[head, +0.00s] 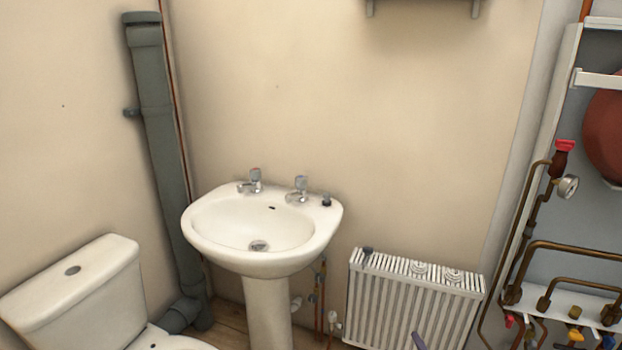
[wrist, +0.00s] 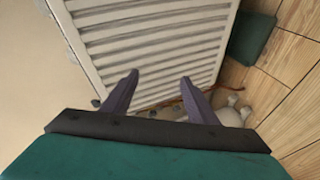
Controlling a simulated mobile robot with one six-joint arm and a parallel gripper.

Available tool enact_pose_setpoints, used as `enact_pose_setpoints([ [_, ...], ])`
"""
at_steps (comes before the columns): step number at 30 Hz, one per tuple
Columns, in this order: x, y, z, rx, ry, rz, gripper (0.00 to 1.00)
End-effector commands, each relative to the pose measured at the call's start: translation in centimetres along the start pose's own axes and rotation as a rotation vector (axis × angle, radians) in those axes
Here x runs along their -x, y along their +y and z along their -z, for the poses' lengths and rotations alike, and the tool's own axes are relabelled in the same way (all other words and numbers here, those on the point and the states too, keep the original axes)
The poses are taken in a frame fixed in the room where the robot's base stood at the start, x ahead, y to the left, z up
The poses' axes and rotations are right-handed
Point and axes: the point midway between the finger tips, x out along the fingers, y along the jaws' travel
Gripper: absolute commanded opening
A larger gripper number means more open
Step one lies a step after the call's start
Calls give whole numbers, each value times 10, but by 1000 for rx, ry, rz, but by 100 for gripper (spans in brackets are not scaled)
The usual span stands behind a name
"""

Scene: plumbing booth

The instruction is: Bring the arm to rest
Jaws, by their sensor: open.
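My gripper (wrist: 158,80) is open in the wrist view. Its two dark purple-grey fingers stand apart with nothing between them, in front of the white radiator (wrist: 150,40). In the head view only a small dark piece at the bottom edge, in front of the radiator (head: 412,305), may be part of my gripper; the rest of the arm is out of view there.
A white pedestal sink (head: 268,262) stands left of the radiator. A toilet (head: 85,290) and a grey soil pipe (head: 160,150) are at the left. Wooden floor (wrist: 285,50) shows beside the radiator.

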Motion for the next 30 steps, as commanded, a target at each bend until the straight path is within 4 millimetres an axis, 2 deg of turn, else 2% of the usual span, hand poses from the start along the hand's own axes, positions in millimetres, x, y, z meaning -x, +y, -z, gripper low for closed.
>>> enact_pose_setpoints([
  [1,2,-6,11,-27,-15,36,53],
  [6,10,-42,29,-129,-101,161,53],
  [14,41,-107,44,-290,-282,370,53],
  [20,78,-153,47,-405,-446,523,53],
  [30,161,-220,45,-593,-773,762,53],
])
